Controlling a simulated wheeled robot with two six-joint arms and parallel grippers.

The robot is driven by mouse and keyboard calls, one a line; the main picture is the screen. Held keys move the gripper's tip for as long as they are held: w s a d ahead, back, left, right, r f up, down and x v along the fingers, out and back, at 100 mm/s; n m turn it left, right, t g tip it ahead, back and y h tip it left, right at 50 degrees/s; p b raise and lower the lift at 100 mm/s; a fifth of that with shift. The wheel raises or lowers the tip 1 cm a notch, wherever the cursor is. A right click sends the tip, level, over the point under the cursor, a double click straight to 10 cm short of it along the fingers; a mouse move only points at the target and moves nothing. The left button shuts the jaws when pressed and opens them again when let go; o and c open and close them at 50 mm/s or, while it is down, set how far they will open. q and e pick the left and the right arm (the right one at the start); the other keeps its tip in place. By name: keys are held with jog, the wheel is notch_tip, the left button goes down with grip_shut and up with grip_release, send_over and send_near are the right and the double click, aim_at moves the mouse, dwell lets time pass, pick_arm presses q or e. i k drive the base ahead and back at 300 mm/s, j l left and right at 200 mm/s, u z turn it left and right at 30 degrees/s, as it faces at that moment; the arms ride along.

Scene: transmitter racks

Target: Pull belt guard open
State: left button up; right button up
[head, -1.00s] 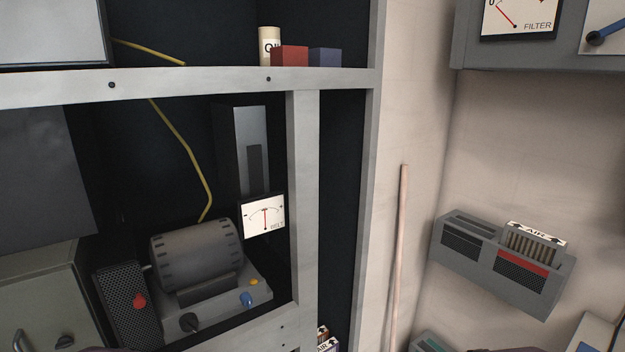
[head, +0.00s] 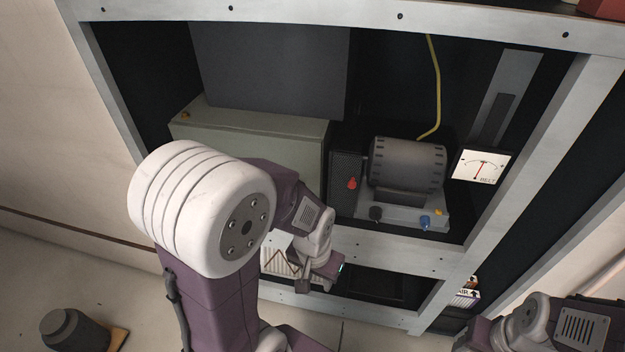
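The belt guard (head: 347,186) looks like the dark perforated panel with a red mark, standing upright at the left end of the grey motor drum (head: 407,164) in the head view. It seems to sit close against the drum's side. My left gripper (head: 322,280) is below the guard, in front of the rack's lower crossbar, apart from the guard. Its fingers are small and partly turned away, so their opening is unclear. My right arm shows at the bottom right, but I cannot make out its fingers.
A meter marked BELT (head: 482,166) is right of the motor. A grey-green cabinet (head: 250,140) stands left of the guard. The rack's crossbar (head: 400,248) runs below the motor. A yellow cable (head: 436,90) hangs behind it. My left arm covers the lower left of the rack.

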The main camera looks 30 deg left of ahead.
aim_at(346, 169)
jog(key=u, duration=0.75)
jog(key=i+j+z, duration=0.2)
